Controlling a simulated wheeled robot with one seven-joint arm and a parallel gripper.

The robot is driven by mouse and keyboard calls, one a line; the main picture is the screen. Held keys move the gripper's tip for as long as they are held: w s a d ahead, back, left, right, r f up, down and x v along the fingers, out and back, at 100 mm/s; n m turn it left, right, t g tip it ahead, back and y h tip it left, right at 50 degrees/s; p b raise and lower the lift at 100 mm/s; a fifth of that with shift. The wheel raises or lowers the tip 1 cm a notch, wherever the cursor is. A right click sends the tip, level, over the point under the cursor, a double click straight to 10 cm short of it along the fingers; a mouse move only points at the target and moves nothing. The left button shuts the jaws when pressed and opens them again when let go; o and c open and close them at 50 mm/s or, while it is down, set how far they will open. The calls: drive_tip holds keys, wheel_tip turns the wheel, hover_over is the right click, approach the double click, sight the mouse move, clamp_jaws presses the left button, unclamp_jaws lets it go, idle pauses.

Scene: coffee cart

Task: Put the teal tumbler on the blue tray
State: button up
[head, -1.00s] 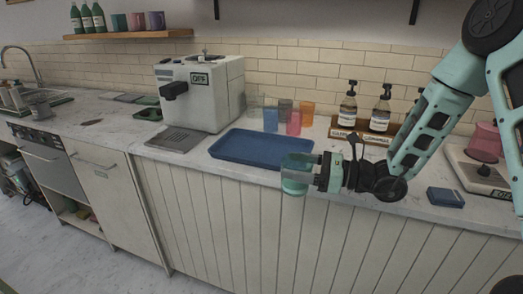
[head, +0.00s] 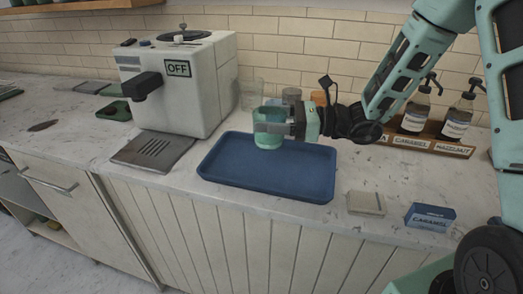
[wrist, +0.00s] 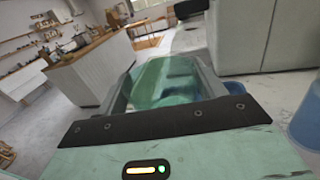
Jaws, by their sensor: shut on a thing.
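The teal tumbler (head: 268,142) is upright between the fingers of my gripper (head: 271,127) in the head view. The gripper reaches in from the right and is shut around the tumbler's side. The tumbler also shows between the fingers in the wrist view (wrist: 165,82). The blue tray (head: 262,180) lies on the counter, and the tumbler overlaps its back edge in the picture. I cannot tell whether the tumbler touches the tray. The tray's visible surface is empty.
The coffee machine (head: 178,85) marked OFF stands left of the tray, with a drip grate (head: 151,151) in front. Several cups stand behind my gripper. Syrup bottles in a rack (head: 430,142) are at right. A beige block (head: 365,203) and a caramel box (head: 430,216) lie front right.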

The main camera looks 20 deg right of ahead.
drive_tip(key=f, duration=0.2)
drive_tip(key=w+f, duration=0.1)
drive_tip(key=f, duration=0.2)
drive_tip(key=shift+f, duration=2.45)
drive_tip(key=shift+f, duration=0.15)
drive_tip(key=o, duration=1.1)
drive_tip(key=shift+r, duration=0.2)
drive_tip(key=b+v, duration=0.2)
drive_tip(key=v, duration=1)
